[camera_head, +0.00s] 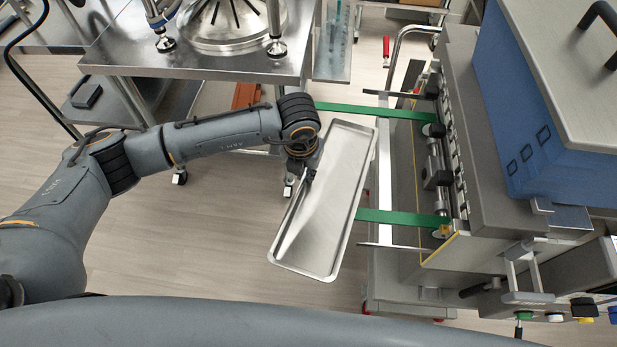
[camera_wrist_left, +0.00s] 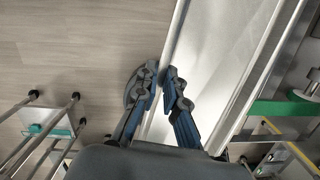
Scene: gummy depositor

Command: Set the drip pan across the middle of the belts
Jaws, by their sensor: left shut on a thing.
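The drip pan (camera_head: 325,215) is a long, shallow silver metal tray, held tilted in the picture left of the belt machine. My left gripper (camera_head: 309,172) is shut on the pan's left long rim, near its upper half. The left wrist view shows the two fingers (camera_wrist_left: 166,88) on either side of the rim of the pan (camera_wrist_left: 225,60). Two green belts stick out leftward from the machine: the upper belt (camera_head: 375,112) and the lower belt (camera_head: 400,217). My right gripper is not in view.
The grey machine (camera_head: 480,130) with a blue unit (camera_head: 550,80) stands at right. Thin metal rods (camera_head: 395,246) stick out near the belts. A steel table (camera_head: 200,55) with a round funnel-like part stands at upper left. Open floor (camera_head: 180,250) lies left of the pan.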

